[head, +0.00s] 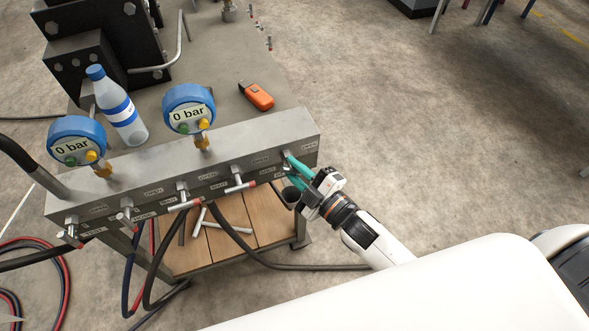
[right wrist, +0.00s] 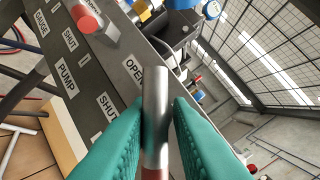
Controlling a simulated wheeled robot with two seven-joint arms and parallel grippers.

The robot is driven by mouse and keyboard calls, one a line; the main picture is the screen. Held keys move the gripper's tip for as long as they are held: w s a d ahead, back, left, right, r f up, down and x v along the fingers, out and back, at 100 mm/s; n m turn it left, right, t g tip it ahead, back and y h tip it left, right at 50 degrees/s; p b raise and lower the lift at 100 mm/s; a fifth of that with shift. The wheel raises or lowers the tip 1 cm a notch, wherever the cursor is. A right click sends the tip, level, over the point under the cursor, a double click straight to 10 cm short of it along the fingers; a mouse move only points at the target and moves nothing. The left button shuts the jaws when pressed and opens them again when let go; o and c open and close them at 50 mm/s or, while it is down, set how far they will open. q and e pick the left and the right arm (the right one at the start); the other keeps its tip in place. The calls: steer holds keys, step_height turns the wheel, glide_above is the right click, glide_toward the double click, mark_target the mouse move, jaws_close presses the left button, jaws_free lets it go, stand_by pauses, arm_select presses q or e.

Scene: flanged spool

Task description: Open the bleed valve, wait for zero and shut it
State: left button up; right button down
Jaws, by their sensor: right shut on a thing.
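A grey valve block (head: 235,150) runs across the bench front with several lever valves along its face. Two blue gauges stand on it; the left gauge (head: 78,142) and the right gauge (head: 189,108) both read 0 bar. My right gripper (head: 289,163), with teal fingers, is at the valve at the block's right end. In the right wrist view its fingers (right wrist: 157,118) are shut around a silver lever (right wrist: 155,95) with a red end at the bottom. An OPEN label (right wrist: 134,70) lies beside the lever and a SHUT label (right wrist: 108,104) lower left. My left gripper is out of view.
Loose bars (head: 200,222) lie on the wooden shelf below. Black hoses (head: 152,262) hang in front. The floor to the right is clear.

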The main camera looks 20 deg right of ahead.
steer(key=m+t, duration=0.1)
steer(key=m, duration=0.2)
steer(key=m+t+b, duration=0.1)
steer(key=m, duration=0.1)
steer(key=shift+f+m+b, duration=0.2)
steer(key=shift+m+b, duration=0.1)
steer(key=shift+m, duration=0.1)
steer(key=m+t+h, duration=0.1)
steer(key=m, duration=0.2)
steer(key=m+t+h, duration=0.1)
steer(key=m, duration=0.2)
steer(key=shift+m+t+h+b, duration=0.3)
steer(key=shift+m+h+b, duration=0.1)
steer(key=c, duration=1.3)
jaws_free()
steer(key=b+v, duration=0.2)
steer(key=v, duration=1)
